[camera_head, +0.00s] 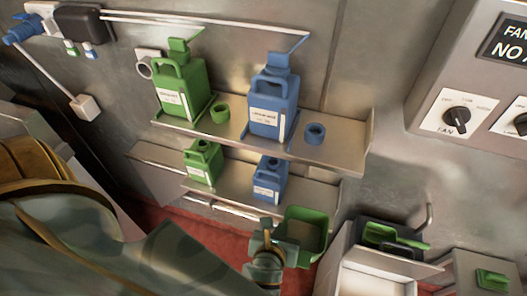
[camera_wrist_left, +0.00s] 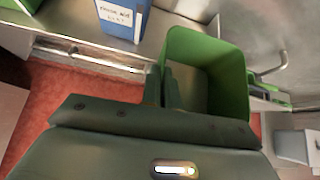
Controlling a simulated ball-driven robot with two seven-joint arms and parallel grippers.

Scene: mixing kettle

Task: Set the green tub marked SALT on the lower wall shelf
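A green open tub (camera_head: 318,222) hangs at the lower middle of the head view, below and in front of the right end of the lower wall shelf (camera_head: 318,197). It also shows in the left wrist view (camera_wrist_left: 238,85). No SALT mark can be read on the sides that show. My left gripper (camera_head: 282,240) is shut on the tub's left wall, with one finger inside and one outside. In the left wrist view, its fingers (camera_wrist_left: 162,88) meet the tub's wall. My right gripper is not in view.
The lower shelf bears a small green jug (camera_head: 203,162) and a small blue jug (camera_head: 268,181); its right end is bare. The upper shelf (camera_head: 340,148) above it holds larger green and blue jugs and two small cups. A steel box (camera_head: 375,275) stands at the right.

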